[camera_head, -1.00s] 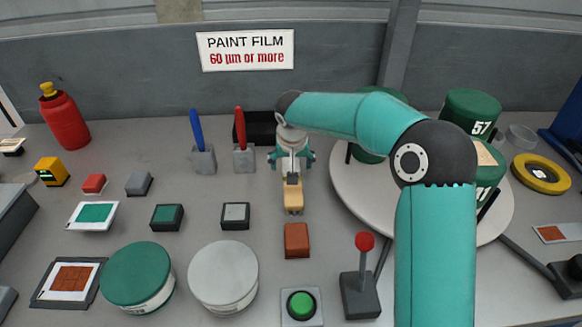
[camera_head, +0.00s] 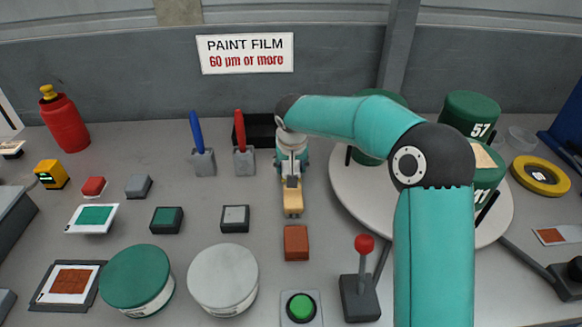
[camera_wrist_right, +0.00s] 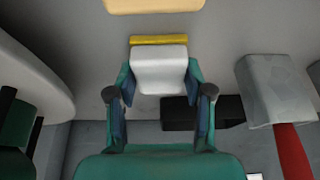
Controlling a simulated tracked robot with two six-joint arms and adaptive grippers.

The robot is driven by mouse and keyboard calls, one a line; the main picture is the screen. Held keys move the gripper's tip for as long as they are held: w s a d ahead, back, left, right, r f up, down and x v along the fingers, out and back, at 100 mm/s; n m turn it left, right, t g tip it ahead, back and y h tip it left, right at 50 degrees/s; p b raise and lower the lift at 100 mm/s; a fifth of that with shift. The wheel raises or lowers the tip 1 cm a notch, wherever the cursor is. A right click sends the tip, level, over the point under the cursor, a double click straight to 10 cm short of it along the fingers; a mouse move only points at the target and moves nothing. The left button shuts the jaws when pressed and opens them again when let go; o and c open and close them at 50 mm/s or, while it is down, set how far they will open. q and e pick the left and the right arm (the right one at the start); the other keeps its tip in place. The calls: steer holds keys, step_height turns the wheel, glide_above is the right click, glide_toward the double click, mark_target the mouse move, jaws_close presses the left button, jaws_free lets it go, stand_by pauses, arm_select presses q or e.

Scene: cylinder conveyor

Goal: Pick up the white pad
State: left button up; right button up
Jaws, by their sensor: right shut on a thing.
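The white pad (camera_wrist_right: 160,70) is a pale block with a yellow strip along one edge in the right wrist view. My right gripper (camera_wrist_right: 159,82) is shut on it, with one finger against each side. In the head view my right gripper (camera_head: 291,166) is low over the table, right of the red-handled brush, and mostly hides the pad. I cannot tell whether the pad touches the table. My left gripper is in neither view.
A tan block (camera_head: 292,202) lies just in front of the gripper, with a rust-red block (camera_head: 296,242) nearer. A black tray (camera_head: 262,127) is behind. The red-handled brush (camera_head: 239,130) stands in a grey holder to the left. A round white turntable (camera_head: 345,190) with green cans is on the right.

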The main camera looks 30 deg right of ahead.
step_height(320, 180, up, 20)
steer(key=p, duration=0.4)
stand_by(0.3)
